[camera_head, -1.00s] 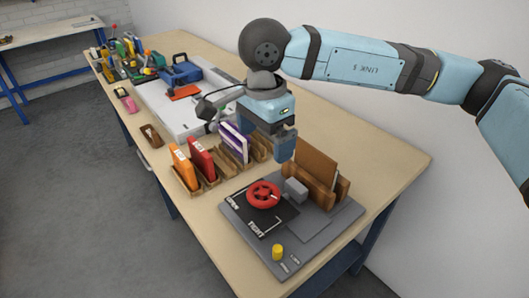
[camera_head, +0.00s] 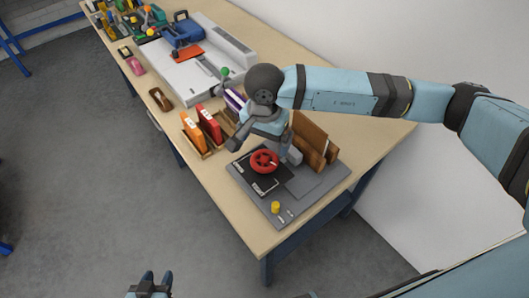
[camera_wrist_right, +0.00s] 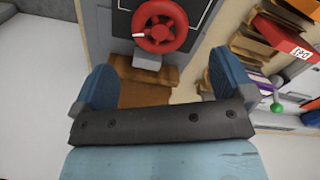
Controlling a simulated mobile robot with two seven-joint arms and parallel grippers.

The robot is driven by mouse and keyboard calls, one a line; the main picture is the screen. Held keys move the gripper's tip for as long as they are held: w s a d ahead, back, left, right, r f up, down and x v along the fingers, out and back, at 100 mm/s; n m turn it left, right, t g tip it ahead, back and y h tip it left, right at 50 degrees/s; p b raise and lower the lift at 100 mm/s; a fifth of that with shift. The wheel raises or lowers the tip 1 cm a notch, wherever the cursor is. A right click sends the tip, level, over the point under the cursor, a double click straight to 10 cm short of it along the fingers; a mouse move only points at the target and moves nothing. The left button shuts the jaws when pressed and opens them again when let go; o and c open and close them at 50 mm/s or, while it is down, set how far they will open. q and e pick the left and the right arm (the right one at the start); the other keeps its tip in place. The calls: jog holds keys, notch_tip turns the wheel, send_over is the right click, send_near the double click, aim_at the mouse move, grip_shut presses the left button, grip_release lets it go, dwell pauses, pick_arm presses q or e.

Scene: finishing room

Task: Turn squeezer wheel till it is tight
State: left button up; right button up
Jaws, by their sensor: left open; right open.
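The red squeezer wheel (camera_head: 264,161) lies on a dark panel of a grey base (camera_head: 313,191), in front of a grey block (camera_head: 293,156) and a wooden press (camera_head: 312,155) holding a brown board (camera_head: 308,129). In the right wrist view the wheel (camera_wrist_right: 160,26) is at the top, beyond the fingertips, with a white mark at its left. My right gripper (camera_wrist_right: 163,77) is open and empty, apart from the wheel; the wooden press shows between its blue fingers. Its fingers are mostly hidden in the head view. My left gripper (camera_head: 151,283) is open and empty, over the floor.
A yellow knob (camera_head: 276,207) stands on the base's front corner. Orange (camera_head: 193,132) and red (camera_head: 209,124) books stand in a wooden rack left of the wheel. A white machine (camera_head: 185,75) and tools lie farther back.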

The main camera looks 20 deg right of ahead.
aim_at(265, 158)
notch_tip(265, 158, down, 6)
jog(key=shift+r+p, duration=0.1)
jog(key=shift+p, duration=0.3)
jog(key=shift+f, duration=0.6)
